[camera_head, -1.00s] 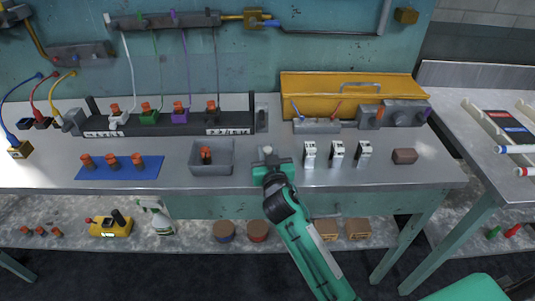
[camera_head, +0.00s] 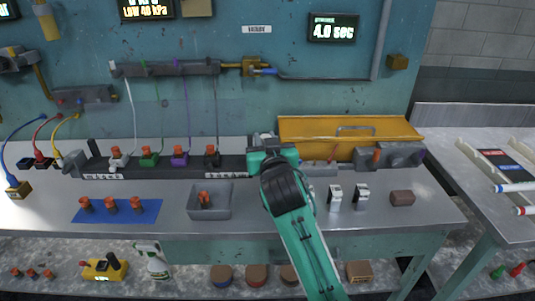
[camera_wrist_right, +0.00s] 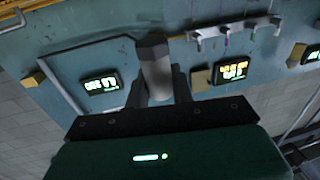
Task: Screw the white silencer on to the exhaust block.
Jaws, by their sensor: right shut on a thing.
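My right gripper (camera_head: 272,147) is at the right end of the dark valve rail (camera_head: 190,166), in front of the wall. In the right wrist view the gripper (camera_wrist_right: 160,90) is shut on the white silencer (camera_wrist_right: 157,78), a pale cylinder with a grey-brown, hex-like end (camera_wrist_right: 152,45) pointing away from the palm. In the head view the gripper mostly hides the silencer. I cannot pick out the exhaust block for certain, since my gripper and arm cover the area at the rail's right end. I cannot tell whether the silencer touches anything. My left gripper is not in view.
A grey tray (camera_head: 222,210) with an orange-topped part stands left of my forearm. A blue mat (camera_head: 92,215) holds several similar parts. A yellow case (camera_head: 350,128) is behind. Colored tubes hang above the rail.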

